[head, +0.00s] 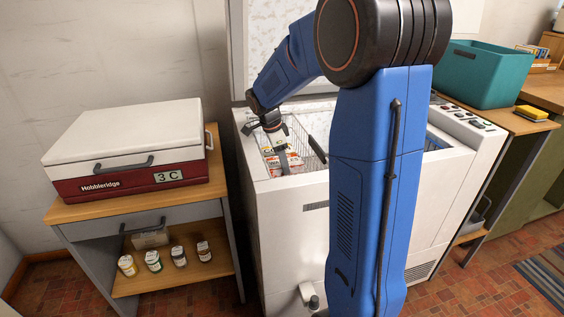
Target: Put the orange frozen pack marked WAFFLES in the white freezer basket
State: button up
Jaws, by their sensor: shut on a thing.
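My gripper (269,133) is over the left part of the open white chest freezer (258,160), pointing down. It is shut on a small pack with a pale, yellowish face (279,142); its print is too small to read. Below it, inside the freezer, lie packs with orange, red and white faces (284,161). I cannot read WAFFLES on any of them. A wire basket (303,143) shows inside the freezer beside the packs. My arm hides much of the freezer's middle, and I cannot tell whether the held pack touches those below.
A closed red-and-white Hobbleridge box (130,180) stands on a wooden cabinet at left, with several jars (165,259) on its shelf. A teal tub (476,75) and a yellow sponge-like item (531,113) are at right. The freezer lid stands raised behind.

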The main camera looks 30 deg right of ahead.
jog(key=shift+f, duration=0.15)
jog(key=o, duration=1.3)
jog(key=v, duration=1.2)
jog(key=shift+s, duration=0.1)
